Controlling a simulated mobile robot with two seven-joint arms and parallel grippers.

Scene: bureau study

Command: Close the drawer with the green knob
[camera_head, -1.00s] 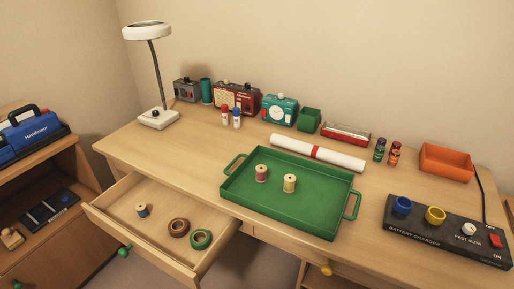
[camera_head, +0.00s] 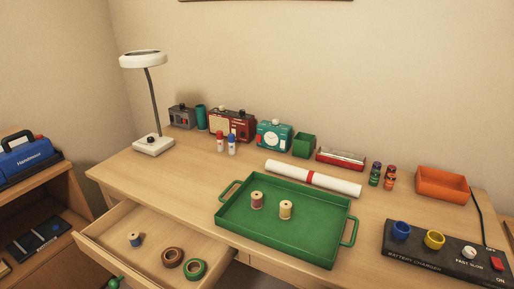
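The drawer (camera_head: 146,247) at the left of the desk is pulled open. Its green knob (camera_head: 114,283) shows at the bottom edge of the view, partly cut off. Inside the drawer lie a spool with blue thread (camera_head: 134,240), a brown tape roll (camera_head: 172,257) and a green tape roll (camera_head: 194,269). Neither of my grippers is in view.
A green tray (camera_head: 270,238) with two spools stands on the desk (camera_head: 150,183), close to the front edge near the drawer. A lamp (camera_head: 153,146) stands at the back left. A battery charger (camera_head: 440,256) is at the right. A low shelf (camera_head: 50,185) stands left of the drawer.

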